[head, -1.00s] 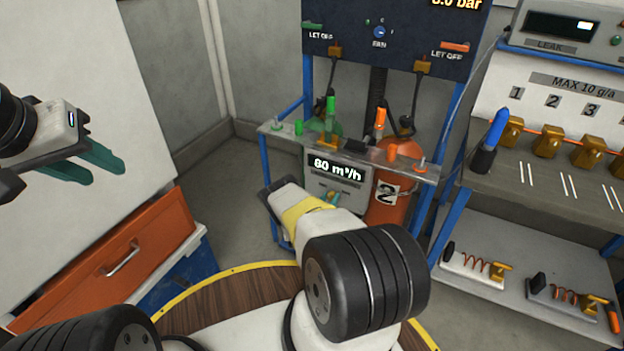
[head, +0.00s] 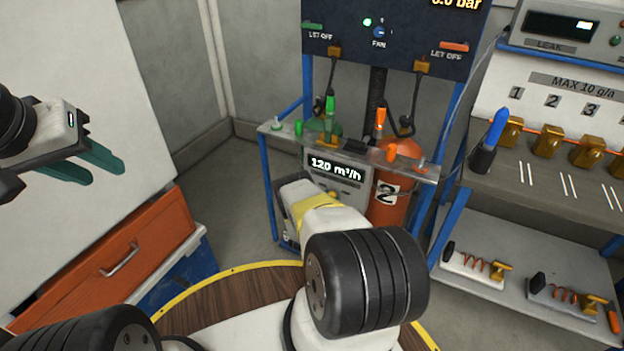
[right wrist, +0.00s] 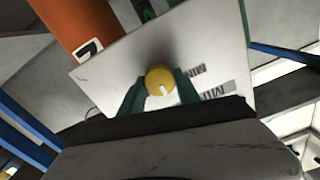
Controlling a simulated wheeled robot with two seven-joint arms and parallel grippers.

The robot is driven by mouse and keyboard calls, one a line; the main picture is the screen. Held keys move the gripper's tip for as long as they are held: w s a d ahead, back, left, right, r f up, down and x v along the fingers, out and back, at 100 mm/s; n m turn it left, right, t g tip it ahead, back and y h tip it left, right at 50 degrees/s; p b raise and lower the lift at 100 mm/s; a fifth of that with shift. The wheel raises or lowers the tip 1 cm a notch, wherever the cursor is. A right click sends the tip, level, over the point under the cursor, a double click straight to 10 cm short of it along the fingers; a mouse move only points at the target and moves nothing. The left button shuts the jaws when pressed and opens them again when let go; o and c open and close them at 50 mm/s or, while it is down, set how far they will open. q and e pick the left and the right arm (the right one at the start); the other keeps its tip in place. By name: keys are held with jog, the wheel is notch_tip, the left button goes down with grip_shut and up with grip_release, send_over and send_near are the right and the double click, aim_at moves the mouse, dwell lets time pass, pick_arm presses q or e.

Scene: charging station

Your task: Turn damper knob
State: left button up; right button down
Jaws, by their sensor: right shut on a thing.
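The damper knob is a round yellow knob (right wrist: 160,80) with a white mark, on a pale panel (right wrist: 110,75) in the right wrist view. The green fingers of my right gripper (right wrist: 160,88) stand on both sides of it, shut on it. In the head view the knob shows only as a small bit of yellow above my right wrist. The display (head: 337,167) on the panel reads 120 m³/h. My left gripper (head: 105,165) is at the far left of the head view, its two green fingers a little apart and nothing between them.
An orange cylinder marked 2 (head: 400,200) stands right of the panel, below a shelf with green and orange valves. A dark board (head: 400,30) with a fan knob rises behind. A bench (head: 540,180) stands at right, an orange drawer (head: 120,255) at left.

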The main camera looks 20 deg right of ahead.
dwell(0.3)
jog(key=c, duration=0.9)
grip_release()
jog(key=v, duration=0.8)
